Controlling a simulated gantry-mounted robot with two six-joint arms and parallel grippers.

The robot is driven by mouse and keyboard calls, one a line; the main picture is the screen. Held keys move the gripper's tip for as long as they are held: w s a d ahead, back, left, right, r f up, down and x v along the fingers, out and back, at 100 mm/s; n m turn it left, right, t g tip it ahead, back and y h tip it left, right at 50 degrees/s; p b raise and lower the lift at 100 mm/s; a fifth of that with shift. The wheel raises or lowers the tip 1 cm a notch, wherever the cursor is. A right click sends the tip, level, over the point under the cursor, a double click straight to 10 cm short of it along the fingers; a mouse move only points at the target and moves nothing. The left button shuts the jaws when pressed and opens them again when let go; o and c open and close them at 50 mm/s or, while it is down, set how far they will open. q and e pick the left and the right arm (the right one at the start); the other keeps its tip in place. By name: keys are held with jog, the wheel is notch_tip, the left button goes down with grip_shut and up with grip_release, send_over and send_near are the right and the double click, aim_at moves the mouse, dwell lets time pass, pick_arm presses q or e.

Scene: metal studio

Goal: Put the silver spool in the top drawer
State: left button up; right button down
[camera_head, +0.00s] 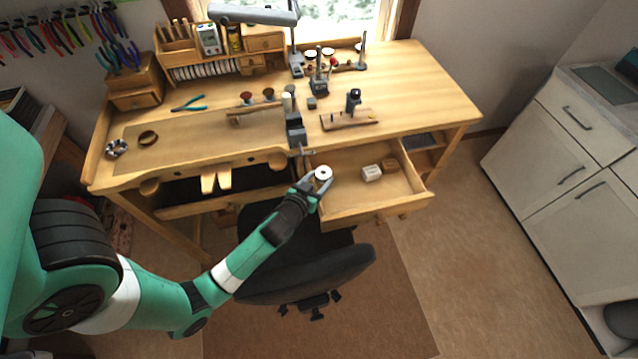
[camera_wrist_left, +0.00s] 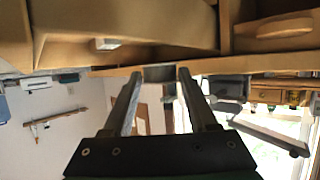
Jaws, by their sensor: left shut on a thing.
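The silver spool (camera_head: 323,172) is a small pale disc with a dark centre hole. My left gripper (camera_head: 313,181) is shut on it, at the left end of the open top drawer (camera_head: 345,208). How high the spool is above the drawer floor is hard to tell. In the left wrist view a grey piece of the spool (camera_wrist_left: 158,73) sits between the two fingertips (camera_wrist_left: 157,76). The drawer is pulled out from the bench's right side. My right gripper is not in view.
In the drawer are a small white box (camera_head: 372,173) and a wooden block (camera_head: 390,165); its front half is bare. A black chair (camera_head: 310,265) stands below. A vise (camera_head: 296,130) stands behind the gripper.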

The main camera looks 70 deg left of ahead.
pick_arm(q)
jog(key=shift+f, duration=0.85)
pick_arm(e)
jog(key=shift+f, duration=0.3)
pick_arm(q)
jog(key=shift+f, duration=0.15)
jog(key=o, duration=1.4)
jog(key=shift+c, duration=0.2)
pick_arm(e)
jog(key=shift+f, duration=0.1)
pick_arm(q)
jog(key=shift+s+d+r, duration=0.1)
jog(key=shift+d+r, duration=0.05)
jog(key=shift+r, duration=0.1)
jog(key=v, duration=1.1)
jog(key=shift+s+d, duration=0.2)
jog(key=shift+d, duration=0.05)
